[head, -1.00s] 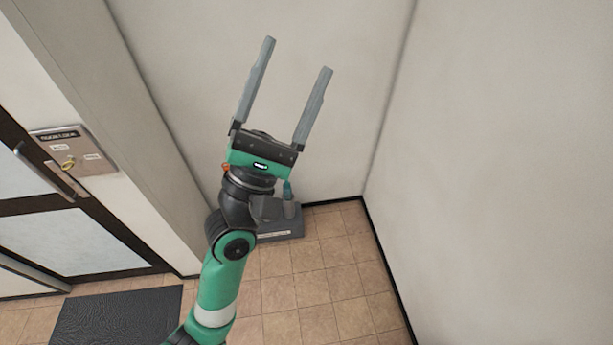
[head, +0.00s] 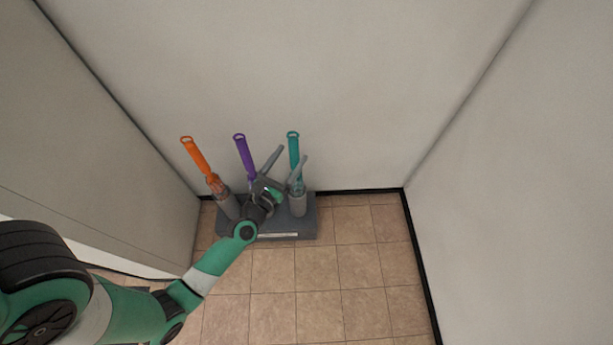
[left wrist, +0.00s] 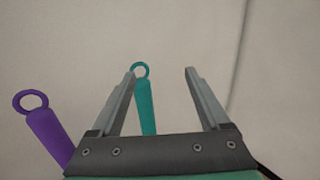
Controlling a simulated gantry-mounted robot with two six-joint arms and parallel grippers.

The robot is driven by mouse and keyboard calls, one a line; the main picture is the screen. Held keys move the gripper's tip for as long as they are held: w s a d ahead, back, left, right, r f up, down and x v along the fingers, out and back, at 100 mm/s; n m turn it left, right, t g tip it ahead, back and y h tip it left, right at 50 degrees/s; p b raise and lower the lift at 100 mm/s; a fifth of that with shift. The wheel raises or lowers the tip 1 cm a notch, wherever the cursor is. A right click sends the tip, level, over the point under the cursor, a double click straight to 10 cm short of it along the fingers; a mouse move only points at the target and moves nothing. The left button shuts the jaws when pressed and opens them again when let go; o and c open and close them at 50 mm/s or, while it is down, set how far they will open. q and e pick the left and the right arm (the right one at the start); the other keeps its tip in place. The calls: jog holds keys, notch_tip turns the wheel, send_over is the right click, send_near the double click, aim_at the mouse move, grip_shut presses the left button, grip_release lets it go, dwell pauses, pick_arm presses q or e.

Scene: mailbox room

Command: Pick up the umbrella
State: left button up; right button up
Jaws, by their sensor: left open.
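Three folded umbrellas with looped handles stand in a grey stand (head: 305,228) against the back wall: an orange umbrella (head: 197,160), a purple umbrella (head: 244,156) and a teal umbrella (head: 293,146). My left gripper (head: 292,153) is open and empty in front of the teal umbrella. In the left wrist view the teal umbrella (left wrist: 145,105) shows between the fingers, close to the left finger. The purple umbrella (left wrist: 48,135) is outside the fingers on the left. My right gripper is not in view.
The back wall (head: 330,60) rises close behind the stand. A side wall (head: 530,180) stands to the right and another to the left (head: 110,150). The tiled floor (head: 330,270) in front and to the right of the stand is clear.

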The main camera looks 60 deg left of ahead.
pick_arm(q)
jog(key=g+b, duration=0.1)
jog(key=b, duration=0.4)
send_near(292, 157)
jog(key=d, duration=0.1)
jog(key=shift+n+y, duration=0.3)
jog(key=shift+n, duration=0.1)
jog(key=x, duration=0.7)
jog(key=shift+a+f, duration=0.2)
jog(key=shift+a, duration=0.15)
jog(key=shift+w+a, duration=0.1)
jog(key=shift+w, duration=0.05)
jog(key=x, duration=0.5)
jog(key=shift+r, duration=0.1)
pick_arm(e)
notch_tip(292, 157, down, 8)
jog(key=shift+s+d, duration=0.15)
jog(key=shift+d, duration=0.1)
pick_arm(q)
jog(key=shift+s, duration=0.25)
jog(key=shift+c, duration=0.9)
grip_shut()
